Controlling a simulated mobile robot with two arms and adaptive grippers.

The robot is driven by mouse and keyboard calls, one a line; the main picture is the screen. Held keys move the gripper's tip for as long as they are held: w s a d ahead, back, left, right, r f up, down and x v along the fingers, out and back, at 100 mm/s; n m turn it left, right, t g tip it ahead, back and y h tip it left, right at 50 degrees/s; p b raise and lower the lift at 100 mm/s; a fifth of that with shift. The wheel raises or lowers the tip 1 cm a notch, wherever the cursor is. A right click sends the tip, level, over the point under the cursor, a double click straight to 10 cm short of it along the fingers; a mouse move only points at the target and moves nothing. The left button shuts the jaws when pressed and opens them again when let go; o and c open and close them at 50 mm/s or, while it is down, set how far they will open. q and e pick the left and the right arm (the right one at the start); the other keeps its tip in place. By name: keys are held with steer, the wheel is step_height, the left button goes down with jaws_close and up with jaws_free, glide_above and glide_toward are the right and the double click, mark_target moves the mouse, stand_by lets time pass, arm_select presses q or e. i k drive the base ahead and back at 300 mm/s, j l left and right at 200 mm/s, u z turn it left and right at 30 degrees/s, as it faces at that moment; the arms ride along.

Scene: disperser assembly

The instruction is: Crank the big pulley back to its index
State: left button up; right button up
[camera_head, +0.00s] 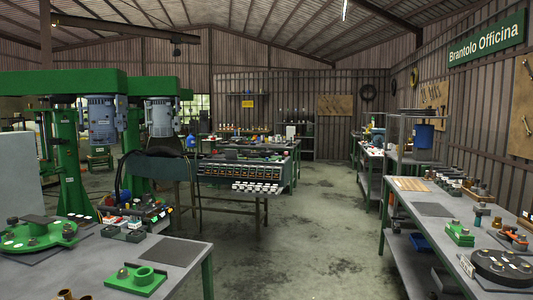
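A large dark round disc (503,268) lies flat on the right bench at the lower right, with lighter fittings on top. It looks like a big pulley, but I cannot be sure. No crank handle or index mark can be made out on it at this size. A green round part (38,234) with several knobs lies on the left table. Neither of my grippers shows in this view.
The left table (185,260) also holds a green bracket (137,279) and small parts. The right bench (435,232) carries a green block (460,233) and several small parts. Green machines with motors (100,118) stand at left. The concrete floor (315,235) between the benches is clear.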

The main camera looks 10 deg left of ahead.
mark_target(264, 152)
steer(key=i+j+u, duration=0.1)
steer(key=i, duration=0.8)
steer(key=i+z, duration=0.1)
steer(key=i, duration=1.95)
steer(key=i+u, duration=0.25)
steer(key=i, duration=0.4)
steer(key=i+u, duration=0.25)
steer(key=i, duration=0.35)
steer(key=i+l+u, duration=0.25)
steer(key=i, duration=0.35)
steer(key=i+j+z, duration=0.1)
steer(key=i+j, duration=1.1)
steer(key=j, duration=0.25)
steer(key=i+z, duration=0.05)
